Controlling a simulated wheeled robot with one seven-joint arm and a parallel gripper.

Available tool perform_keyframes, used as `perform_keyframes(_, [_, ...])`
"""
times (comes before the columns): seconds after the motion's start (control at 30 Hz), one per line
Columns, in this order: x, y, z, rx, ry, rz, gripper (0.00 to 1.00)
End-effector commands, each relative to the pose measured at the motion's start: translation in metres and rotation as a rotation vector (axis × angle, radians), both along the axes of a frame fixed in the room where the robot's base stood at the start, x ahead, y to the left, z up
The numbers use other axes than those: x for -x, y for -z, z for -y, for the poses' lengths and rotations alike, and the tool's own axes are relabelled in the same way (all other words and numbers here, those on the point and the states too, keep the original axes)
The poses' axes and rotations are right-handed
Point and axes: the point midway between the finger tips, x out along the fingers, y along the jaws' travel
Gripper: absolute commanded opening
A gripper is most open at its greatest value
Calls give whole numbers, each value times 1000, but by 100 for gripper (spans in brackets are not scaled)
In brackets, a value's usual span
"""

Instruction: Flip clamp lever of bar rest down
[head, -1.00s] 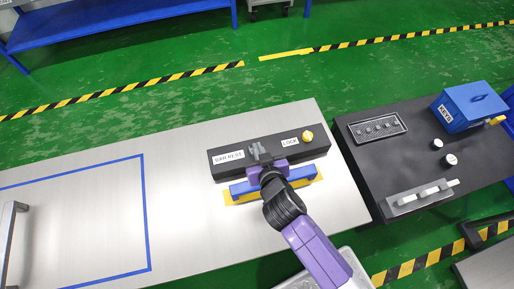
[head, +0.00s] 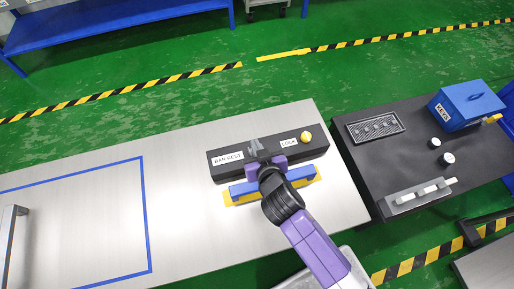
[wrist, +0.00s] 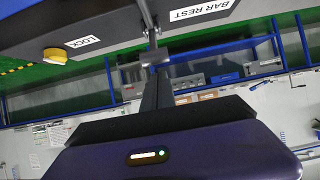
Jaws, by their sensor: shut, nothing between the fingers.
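The bar rest (head: 220,169) is a long black block with "BAR REST" and "LOCK" labels and a yellow knob (head: 306,137) at its right end. In the wrist view, the block (wrist: 110,30) runs across the top, with the yellow knob (wrist: 55,55) at left. A grey piece (head: 254,146), seemingly the clamp lever, stands at the block's middle. My gripper (head: 259,162) is shut and empty, close in front of it. In the wrist view, its dark fingers (wrist: 155,85) point towards a thin grey rod (wrist: 148,15). I cannot tell whether they touch.
A blue bar (head: 243,188) over a yellow strip (head: 240,200) lies before the block, partly under my arm. A blue-taped area (head: 146,215) of the table at left is clear. A dark table (head: 400,170) at right holds a blue key box (head: 466,105), knobs and a grey fixture.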

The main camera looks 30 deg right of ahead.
Motion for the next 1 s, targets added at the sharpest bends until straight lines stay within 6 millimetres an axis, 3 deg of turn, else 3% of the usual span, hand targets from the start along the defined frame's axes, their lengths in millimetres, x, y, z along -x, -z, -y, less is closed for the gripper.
perform_keyframes(0.1, [-14, -23, 4, 2, 1, 9, 0])
perform_keyframes(0.17, [-2, -19, 2, 0, -1, 4, 0])
perform_keyframes(0.6, [64, -52, -11, 2, 0, 10, 0])
perform_keyframes(1.0, [76, -60, -13, 3, 0, 13, 0])
